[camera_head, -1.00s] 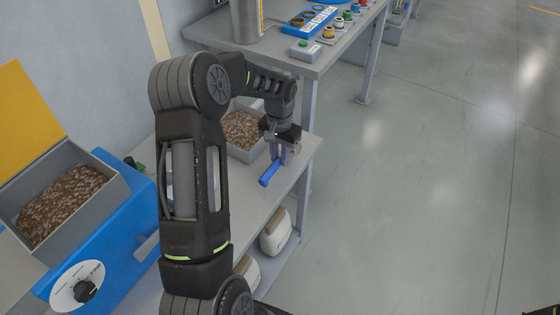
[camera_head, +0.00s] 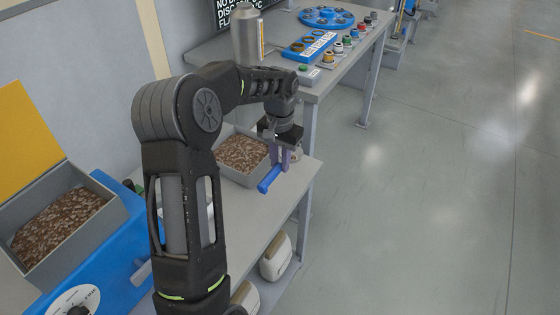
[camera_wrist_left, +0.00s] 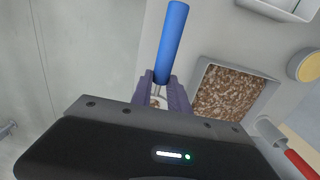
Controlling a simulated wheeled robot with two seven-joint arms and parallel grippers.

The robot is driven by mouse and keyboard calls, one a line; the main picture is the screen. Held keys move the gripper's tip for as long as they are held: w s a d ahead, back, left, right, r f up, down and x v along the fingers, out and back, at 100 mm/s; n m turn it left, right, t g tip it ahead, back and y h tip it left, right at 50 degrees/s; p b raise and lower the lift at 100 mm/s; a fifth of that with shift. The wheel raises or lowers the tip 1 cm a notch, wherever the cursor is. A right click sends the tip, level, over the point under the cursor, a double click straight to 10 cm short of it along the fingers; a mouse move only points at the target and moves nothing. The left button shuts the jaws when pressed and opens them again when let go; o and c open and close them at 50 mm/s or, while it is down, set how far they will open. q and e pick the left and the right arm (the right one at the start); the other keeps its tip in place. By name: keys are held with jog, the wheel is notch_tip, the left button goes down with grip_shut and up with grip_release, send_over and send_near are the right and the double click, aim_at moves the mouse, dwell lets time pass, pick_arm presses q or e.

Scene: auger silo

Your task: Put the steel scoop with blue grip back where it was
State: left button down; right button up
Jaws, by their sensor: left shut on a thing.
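The steel scoop with blue grip (camera_head: 268,180) is in my left gripper (camera_head: 282,160). The left gripper is shut on it just below the blue grip, over the right edge of the grey table. In the left wrist view the blue grip (camera_wrist_left: 171,42) sticks out past the left gripper's fingers (camera_wrist_left: 162,95). Its steel end is mostly hidden by the fingers and the wrist. A grey bin of brown pellets (camera_head: 242,155) stands on the table just left of the gripper; the bin also shows in the left wrist view (camera_wrist_left: 268,121). My right gripper is not in view.
A blue machine (camera_head: 92,262) with an open, pellet-filled hopper (camera_head: 62,225) stands at the left. The grey table (camera_head: 262,215) has bare room at its front. A farther bench (camera_head: 318,78) holds a metal canister (camera_head: 246,40) and a blue rack. White containers (camera_head: 276,256) sit underneath.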

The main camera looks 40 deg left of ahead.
aim_at(267, 178)
pick_arm(q)
jog(key=shift+a+r, duration=0.1)
jog(key=shift+s+a+r+p, duration=0.4)
jog(key=shift+s+r+p, duration=0.3)
jog(key=shift+p, duration=0.35)
jog(key=s+p, duration=0.1)
jog(key=s, duration=0.1)
jog(key=s+f+p, duration=0.1)
jog(key=s+d+f+p, duration=0.1)
jog(key=s+p, duration=0.1)
jog(key=shift+s, duration=0.3)
jog(key=shift+d+f, duration=0.4)
jog(key=shift+f, duration=0.4)
jog(key=shift+w, duration=0.25)
jog(key=shift+f+b, duration=2.5)
jog(key=shift+f, duration=0.95)
